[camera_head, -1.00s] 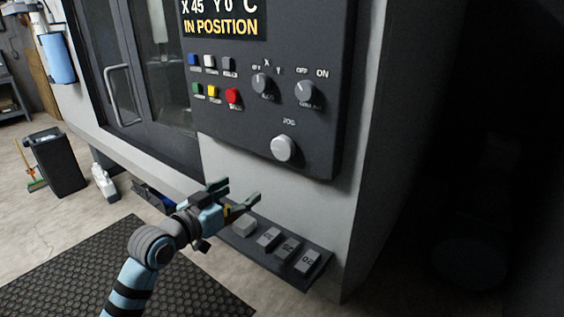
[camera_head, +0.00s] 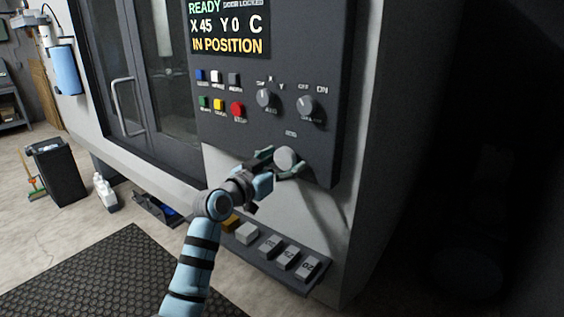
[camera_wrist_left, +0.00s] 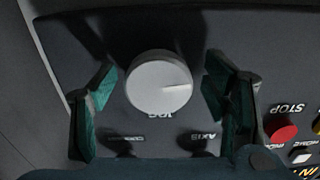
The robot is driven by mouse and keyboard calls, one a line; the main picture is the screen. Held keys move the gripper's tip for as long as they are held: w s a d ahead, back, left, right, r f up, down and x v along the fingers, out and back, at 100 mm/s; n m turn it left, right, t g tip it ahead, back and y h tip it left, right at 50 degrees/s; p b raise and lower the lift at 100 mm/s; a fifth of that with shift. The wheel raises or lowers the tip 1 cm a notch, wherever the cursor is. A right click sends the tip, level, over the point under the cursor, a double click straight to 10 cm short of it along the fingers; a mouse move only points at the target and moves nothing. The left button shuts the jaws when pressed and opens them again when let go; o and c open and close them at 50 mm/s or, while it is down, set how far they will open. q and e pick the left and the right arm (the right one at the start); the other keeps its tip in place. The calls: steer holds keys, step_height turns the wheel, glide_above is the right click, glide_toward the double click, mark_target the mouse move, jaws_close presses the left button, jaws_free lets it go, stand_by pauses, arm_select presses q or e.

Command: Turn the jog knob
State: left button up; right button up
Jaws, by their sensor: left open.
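The jog knob (camera_head: 286,158) is a round, pale grey dial low on the machine's dark control panel (camera_head: 327,160). My right gripper does not show.
Two selector knobs (camera_head: 265,98) and several coloured buttons, including a red stop button (camera_head: 237,110), sit above on the panel. The display (camera_head: 228,28) reads IN POSITION. A ledge with several grey blocks (camera_head: 270,245) lies below. A black bin (camera_head: 58,172) stands at the left.

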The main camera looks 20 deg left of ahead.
arm_select(q)
steer(key=shift+s+r, duration=0.25)
steer(key=shift+s, duration=0.25)
steer(key=shift+c, duration=1.2)
steer(key=c, duration=0.3)
steer(key=shift+w+f, duration=0.1)
steer(key=shift+w, duration=0.05)
steer(key=c, duration=0.4)
steer(key=shift+a, duration=0.1)
steer(key=shift+c, duration=1.1)
steer(key=shift+f, duration=0.1)
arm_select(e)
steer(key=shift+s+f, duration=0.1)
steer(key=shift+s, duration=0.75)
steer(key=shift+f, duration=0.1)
